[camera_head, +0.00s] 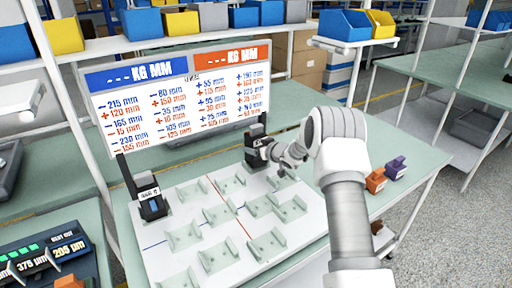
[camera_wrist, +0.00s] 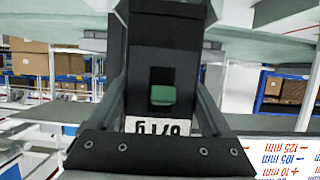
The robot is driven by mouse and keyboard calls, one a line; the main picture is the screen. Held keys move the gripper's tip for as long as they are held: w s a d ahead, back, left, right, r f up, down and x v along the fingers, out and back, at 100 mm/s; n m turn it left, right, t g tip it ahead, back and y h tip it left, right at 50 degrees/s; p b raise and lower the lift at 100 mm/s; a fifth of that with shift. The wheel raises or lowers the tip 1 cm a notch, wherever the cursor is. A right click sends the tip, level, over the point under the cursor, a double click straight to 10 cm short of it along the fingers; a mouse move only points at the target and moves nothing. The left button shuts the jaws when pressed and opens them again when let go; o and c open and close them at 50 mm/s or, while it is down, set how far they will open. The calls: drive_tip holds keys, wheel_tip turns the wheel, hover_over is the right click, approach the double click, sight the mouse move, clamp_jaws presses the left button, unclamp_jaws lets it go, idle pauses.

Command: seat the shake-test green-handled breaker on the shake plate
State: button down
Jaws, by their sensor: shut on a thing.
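The black breaker with a green handle (camera_wrist: 162,95) fills the middle of the wrist view, with a white label upside down below the handle. My gripper (camera_wrist: 163,75) is shut on it, one finger along each side. In the head view my gripper (camera_head: 277,155) is above the far right of a white plate (camera_head: 150,240). This plate carries several grey U-shaped holders and red and blue lines. A dark block (camera_head: 256,136) shows just beyond my gripper; I cannot tell how much of it is the held breaker. The holder under my gripper is partly hidden.
A sign board (camera_head: 182,98) stands along the plate's far edge. A dark labelled unit (camera_head: 151,204) sits at the plate's left corner. Orange (camera_head: 376,180) and purple (camera_head: 395,168) blocks lie to the right. A display panel (camera_head: 50,250) is at lower left. The visible holders look empty.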

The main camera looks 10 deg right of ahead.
drive_tip(key=shift+f+b, duration=0.55)
drive_tip(key=shift+f, duration=0.1)
drive_tip(key=shift+c, duration=0.4)
unclamp_jaws()
drive_tip(key=shift+o, duration=0.4)
drive_tip(key=shift+f, duration=0.15)
drive_tip(key=v, duration=1.7)
drive_tip(key=shift+d+r, duration=0.2)
drive_tip(key=shift+r, duration=0.05)
drive_tip(key=shift+s, duration=0.15)
